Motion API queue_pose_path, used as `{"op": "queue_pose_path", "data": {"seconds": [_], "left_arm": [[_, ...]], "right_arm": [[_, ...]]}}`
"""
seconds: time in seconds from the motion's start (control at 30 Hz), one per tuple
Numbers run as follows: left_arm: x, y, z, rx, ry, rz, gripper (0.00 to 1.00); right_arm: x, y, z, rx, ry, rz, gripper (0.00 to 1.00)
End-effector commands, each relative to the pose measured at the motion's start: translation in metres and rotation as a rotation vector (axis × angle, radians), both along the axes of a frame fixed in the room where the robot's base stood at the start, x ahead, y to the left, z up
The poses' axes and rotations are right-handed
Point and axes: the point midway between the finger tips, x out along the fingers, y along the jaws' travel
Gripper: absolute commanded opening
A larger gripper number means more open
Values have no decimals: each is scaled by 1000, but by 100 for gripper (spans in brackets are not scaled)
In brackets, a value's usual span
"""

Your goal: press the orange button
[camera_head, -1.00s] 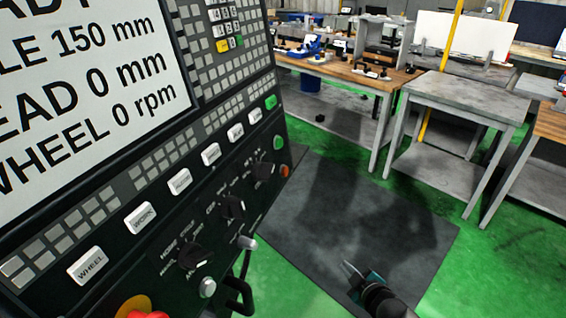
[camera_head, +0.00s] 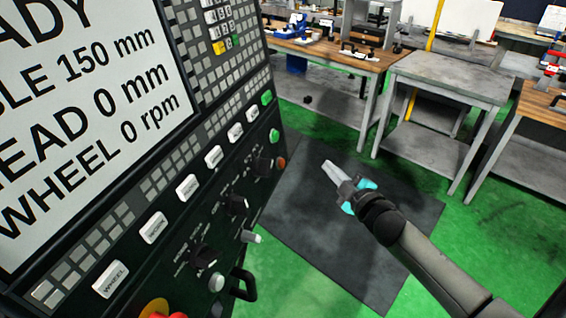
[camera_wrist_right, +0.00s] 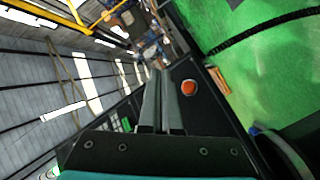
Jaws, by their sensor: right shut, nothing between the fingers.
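The orange button (camera_head: 281,162) is a small round button near the right edge of the black control panel (camera_head: 225,262), below a green button (camera_head: 274,135). In the right wrist view the orange button (camera_wrist_right: 189,87) shows just right of the fingertips. My right gripper (camera_head: 328,166) is shut and empty, to the right of the panel and apart from the orange button in the head view. Its closed fingers (camera_wrist_right: 161,76) point up the middle of the wrist view. My left gripper is out of view.
The panel also carries black knobs (camera_head: 238,204), white keys (camera_head: 187,187), a handle (camera_head: 243,284) and a red button (camera_head: 170,316) at the bottom. A dark mat (camera_head: 340,235) lies on the green floor. Tables (camera_head: 440,85) stand farther back.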

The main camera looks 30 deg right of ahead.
Motion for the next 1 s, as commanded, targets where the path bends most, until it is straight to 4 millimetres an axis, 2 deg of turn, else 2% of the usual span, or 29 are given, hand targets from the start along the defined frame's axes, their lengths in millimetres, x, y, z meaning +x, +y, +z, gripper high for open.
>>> {"op": "queue_pose_path", "data": {"seconds": [0.27,0.7,1.0], "left_arm": [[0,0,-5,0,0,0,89],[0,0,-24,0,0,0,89],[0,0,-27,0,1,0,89]], "right_arm": [[8,8,-3,1,-1,1,0],[49,48,-14,3,-1,-1,0],[61,60,-16,1,1,-2,0]]}}
